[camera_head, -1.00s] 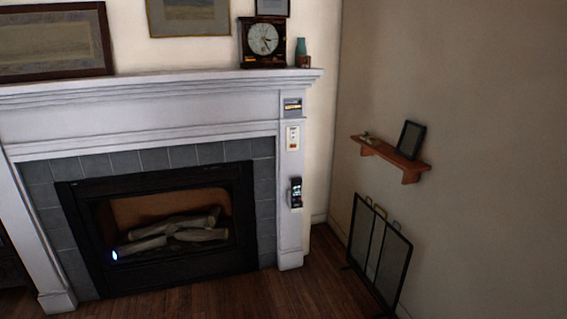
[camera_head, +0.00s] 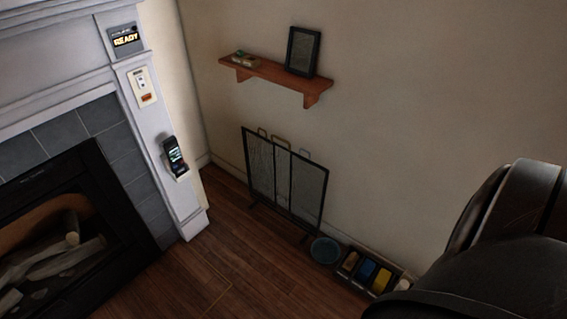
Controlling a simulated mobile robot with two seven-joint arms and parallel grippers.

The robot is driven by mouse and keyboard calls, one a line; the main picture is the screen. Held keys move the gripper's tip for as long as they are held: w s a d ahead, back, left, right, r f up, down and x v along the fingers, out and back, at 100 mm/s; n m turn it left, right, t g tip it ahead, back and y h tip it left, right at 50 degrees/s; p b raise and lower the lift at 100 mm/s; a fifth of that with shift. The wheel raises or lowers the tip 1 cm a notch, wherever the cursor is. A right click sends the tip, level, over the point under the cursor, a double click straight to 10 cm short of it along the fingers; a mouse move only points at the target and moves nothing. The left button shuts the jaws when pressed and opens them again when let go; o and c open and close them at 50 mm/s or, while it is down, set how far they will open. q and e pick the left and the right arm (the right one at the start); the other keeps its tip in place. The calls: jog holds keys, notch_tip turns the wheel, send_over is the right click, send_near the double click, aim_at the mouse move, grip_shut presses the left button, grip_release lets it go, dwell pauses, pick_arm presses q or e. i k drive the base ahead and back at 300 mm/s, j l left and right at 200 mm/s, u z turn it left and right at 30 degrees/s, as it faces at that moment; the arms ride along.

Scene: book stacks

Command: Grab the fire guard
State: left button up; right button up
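The fire guard (camera_head: 285,181) is a dark, black-framed mesh screen with several panels and small loop handles along its top. It stands upright on the wooden floor close to the right-hand wall, under the wooden shelf. Neither of my grippers shows in the head view, and nothing is seen touching the guard.
The fireplace (camera_head: 60,235) with its white surround is at the left. A wooden shelf (camera_head: 272,76) holds a dark frame (camera_head: 302,51). A round bluish object (camera_head: 325,250) and a tray of colored items (camera_head: 369,271) lie right of the guard. A dark leather-like chair (camera_head: 500,235) fills the lower right. Floor before the guard is clear.

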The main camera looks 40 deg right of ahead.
aim_at(309, 233)
jog(key=i+l+z, duration=0.1)
jog(key=i+z, duration=1.05)
jog(key=i+j+z, duration=0.35)
